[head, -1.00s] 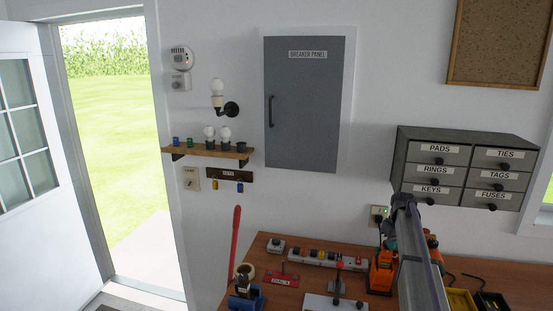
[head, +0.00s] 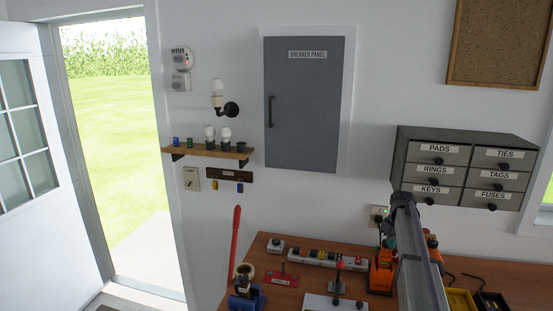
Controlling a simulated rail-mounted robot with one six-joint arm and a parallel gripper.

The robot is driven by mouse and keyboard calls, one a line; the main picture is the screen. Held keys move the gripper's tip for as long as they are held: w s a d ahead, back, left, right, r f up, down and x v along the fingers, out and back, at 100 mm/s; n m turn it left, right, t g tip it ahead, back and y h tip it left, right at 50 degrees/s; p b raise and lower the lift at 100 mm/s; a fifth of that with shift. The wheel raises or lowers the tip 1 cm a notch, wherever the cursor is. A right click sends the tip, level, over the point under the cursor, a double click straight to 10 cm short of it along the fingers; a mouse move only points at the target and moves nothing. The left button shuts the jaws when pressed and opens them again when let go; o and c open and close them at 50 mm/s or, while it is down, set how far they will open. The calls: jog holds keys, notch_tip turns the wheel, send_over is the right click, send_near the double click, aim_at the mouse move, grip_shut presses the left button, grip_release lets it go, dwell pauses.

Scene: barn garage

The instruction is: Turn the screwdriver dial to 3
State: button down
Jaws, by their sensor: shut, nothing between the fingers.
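An orange and black tool (head: 380,276) stands on the workbench just left of my arm. More orange and black shows to the right of my arm (head: 433,250). The screwdriver is probably among these orange parts, but my arm link covers the middle of this area. I cannot make out the dial or its setting. My gripper is not visible; it is hidden behind my arm or out of the picture.
A plugged-in outlet (head: 379,212) is behind my arm.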

jog(key=shift+w+f, duration=0.15)
jog(key=shift+w, duration=0.05)
dwell(0.3)
jog(key=shift+w+d, duration=0.1)
jog(key=shift+d, duration=0.15)
jog(key=shift+w+d, duration=0.15)
jog(key=shift+d, duration=0.6)
jog(key=shift+w+d, duration=0.1)
jog(key=shift+d, duration=0.05)
jog(key=shift+d, duration=0.1)
